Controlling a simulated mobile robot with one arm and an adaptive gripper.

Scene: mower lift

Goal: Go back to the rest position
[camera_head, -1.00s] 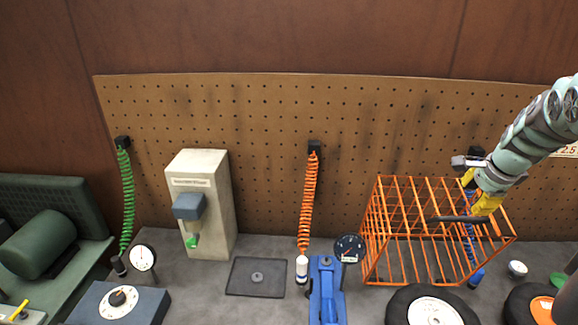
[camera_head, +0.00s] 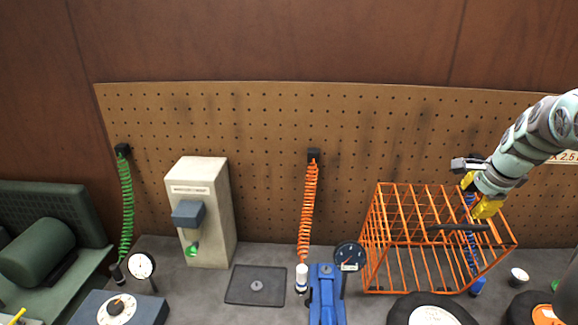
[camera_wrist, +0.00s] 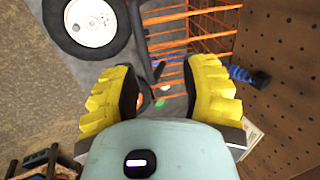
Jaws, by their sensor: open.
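My gripper (camera_head: 478,194) is at the right in the head view, above the back right of the orange wire cage (camera_head: 385,238). Its two yellow fingers stand apart with nothing between them. In the wrist view my gripper (camera_wrist: 160,90) also shows open and empty. The cage's bars (camera_wrist: 205,22) and black handle lie beyond the fingers there. A blue coiled hose (camera_head: 470,255) hangs behind the cage, partly hidden by it and by the gripper.
The bench holds a beige dispenser (camera_head: 205,215), a dark mat (camera_head: 240,292), a blue jack (camera_head: 326,297) with a gauge (camera_head: 349,257), and wheels (camera_head: 432,312) at the front. Green (camera_head: 126,210) and orange (camera_head: 308,210) hoses hang from the pegboard (camera_head: 260,115). Space above the bench is clear left of the cage.

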